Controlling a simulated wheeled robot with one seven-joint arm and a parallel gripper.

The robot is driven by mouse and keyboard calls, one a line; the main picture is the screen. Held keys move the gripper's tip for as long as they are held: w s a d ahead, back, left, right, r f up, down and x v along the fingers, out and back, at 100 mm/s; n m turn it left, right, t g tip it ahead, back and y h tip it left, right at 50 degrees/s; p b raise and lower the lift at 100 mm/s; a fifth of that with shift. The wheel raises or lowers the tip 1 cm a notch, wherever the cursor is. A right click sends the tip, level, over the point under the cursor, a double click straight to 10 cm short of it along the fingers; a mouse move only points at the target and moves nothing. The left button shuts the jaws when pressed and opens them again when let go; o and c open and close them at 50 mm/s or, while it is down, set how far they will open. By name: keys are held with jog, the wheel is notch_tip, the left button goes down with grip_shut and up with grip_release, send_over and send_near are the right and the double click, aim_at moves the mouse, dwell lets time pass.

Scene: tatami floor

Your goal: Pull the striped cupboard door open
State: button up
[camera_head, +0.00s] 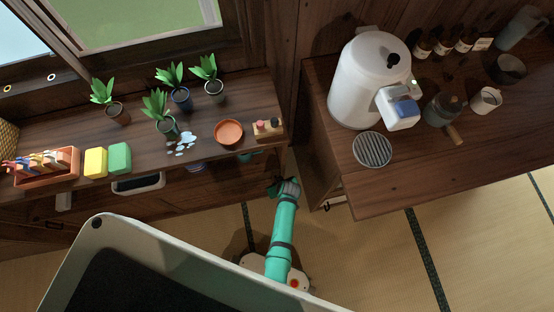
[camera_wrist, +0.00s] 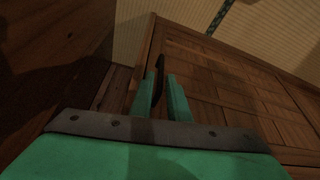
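In the wrist view, the cupboard door (camera_wrist: 225,85) is a brown wooden panel of narrow slats in a plain frame. A dark upright handle (camera_wrist: 160,66) stands near its left edge. My gripper (camera_wrist: 160,78) has its two green fingers on either side of this handle, with the handle filling the narrow gap between them. It looks shut on the handle; the contact itself is dark. In the head view, my gripper (camera_head: 287,188) is low by the right end of the left counter, and the door's face is not clearly visible. I cannot tell whether the door is ajar.
The left counter (camera_head: 60,125) carries potted plants, a terracotta dish (camera_head: 229,132) and sponges. The right counter (camera_head: 440,175) holds a white urn (camera_head: 365,75), bottles and a round grille (camera_head: 372,149). Tatami floor (camera_head: 370,250) lies open in front of the right counter.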

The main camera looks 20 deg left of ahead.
jog(key=shift+x, duration=1.15)
grip_shut()
dwell(0.7)
